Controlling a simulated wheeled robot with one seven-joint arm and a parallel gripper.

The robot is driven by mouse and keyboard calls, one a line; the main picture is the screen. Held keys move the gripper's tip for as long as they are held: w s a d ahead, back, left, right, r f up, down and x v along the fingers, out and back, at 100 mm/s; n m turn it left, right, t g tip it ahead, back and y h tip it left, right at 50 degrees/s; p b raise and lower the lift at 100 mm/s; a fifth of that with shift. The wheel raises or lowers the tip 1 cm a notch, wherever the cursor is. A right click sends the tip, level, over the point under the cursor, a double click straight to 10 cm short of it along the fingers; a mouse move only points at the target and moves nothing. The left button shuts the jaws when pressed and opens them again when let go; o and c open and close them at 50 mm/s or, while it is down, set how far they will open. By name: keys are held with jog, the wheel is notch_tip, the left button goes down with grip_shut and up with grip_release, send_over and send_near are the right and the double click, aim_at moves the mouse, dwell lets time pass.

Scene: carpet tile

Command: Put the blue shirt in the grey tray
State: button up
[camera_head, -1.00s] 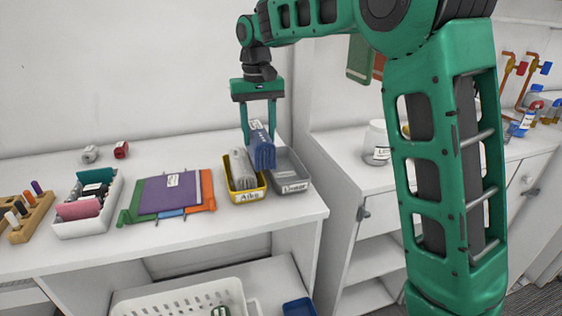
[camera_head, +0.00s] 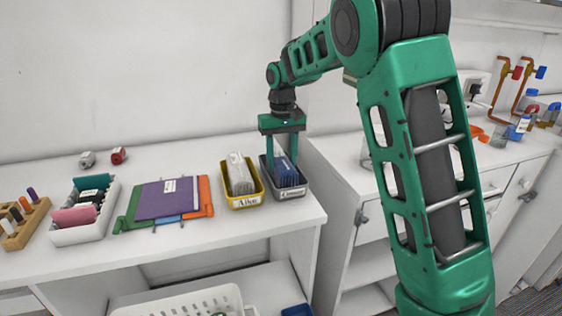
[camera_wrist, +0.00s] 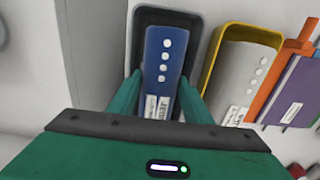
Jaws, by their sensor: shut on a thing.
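The blue shirt (camera_head: 285,172) is a folded bundle standing inside the grey tray (camera_head: 292,194), which has a label on its front. It also shows in the wrist view (camera_wrist: 165,62), within the dark rim of the tray (camera_wrist: 140,20). My gripper (camera_head: 283,160) is shut on the blue shirt, with one green finger on each side of it. The fingertips reach down to the tray's opening and are partly hidden. I cannot tell whether the shirt touches the tray's floor.
A yellow tray (camera_head: 246,203) with a grey folded thing (camera_head: 239,173) stands close on the left. Further left are flat coloured folders (camera_head: 165,198) and a white bin (camera_head: 83,236). The shelf's right edge is just right of the grey tray.

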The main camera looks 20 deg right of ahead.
aim_at(283, 159)
jog(key=o, duration=0.9)
notch_tip(283, 159, up, 12)
jog(key=shift+r, duration=0.1)
jog(key=shift+s+d, duration=0.1)
